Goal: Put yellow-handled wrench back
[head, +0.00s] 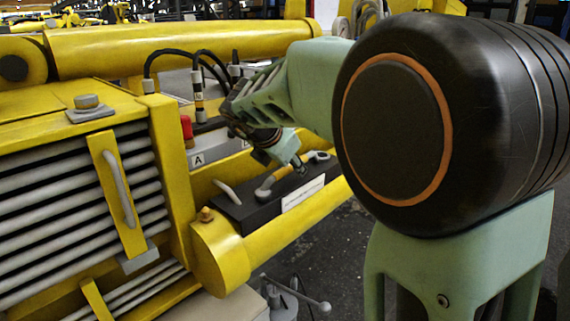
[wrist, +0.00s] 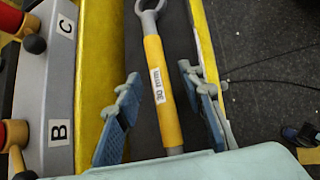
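The yellow-handled wrench (wrist: 161,85) shows in the wrist view, with a grey ring end at the top and a white label on its handle. It lies along a dark tray (wrist: 139,60). In the head view the wrench (head: 266,188) lies on the black tray (head: 240,212), which has a white label strip. My gripper (wrist: 158,88) is open, its blue-padded fingers standing apart on either side of the handle with gaps. In the head view my gripper (head: 299,168) is just over the tray, and partly hides the wrench.
Yellow machine beams (head: 300,222) flank the tray. A grey panel marked B and C (wrist: 42,95) with red-and-black levers (wrist: 14,135) is at left in the wrist view. A red-topped part (head: 187,128) stands behind the tray. Floor (wrist: 270,60) is at right.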

